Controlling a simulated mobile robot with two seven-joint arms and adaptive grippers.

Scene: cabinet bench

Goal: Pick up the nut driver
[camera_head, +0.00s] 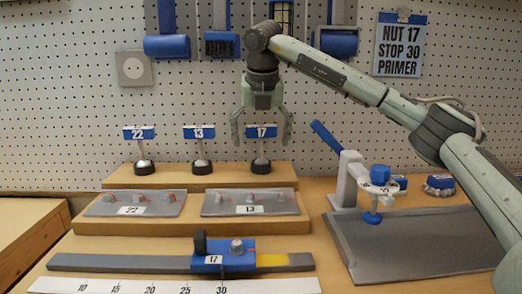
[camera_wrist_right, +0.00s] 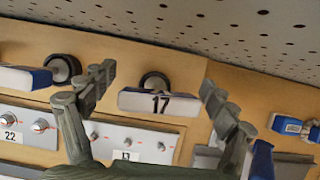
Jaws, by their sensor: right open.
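Three upright nut drivers with blue and white number tags stand on the wooden step: number 22 (camera_head: 140,133), number 13 (camera_head: 198,132) and number 17 (camera_head: 261,132). My right gripper (camera_head: 262,138) is open and empty, pointing down at number 17, with one finger on each side of its tag. In the right wrist view, the number 17 driver (camera_wrist_right: 160,103) shows between the open fingers (camera_wrist_right: 156,80), apart from both. The number 13 driver (camera_wrist_right: 62,68) is left of them there. My left gripper is not in view.
Grey plates (camera_head: 134,210) with small fittings lie in front of the step. A blue block tagged 17 (camera_head: 223,262) sits on a grey rail. The pegboard (camera_head: 80,100) and a sign (camera_head: 400,44) are behind.

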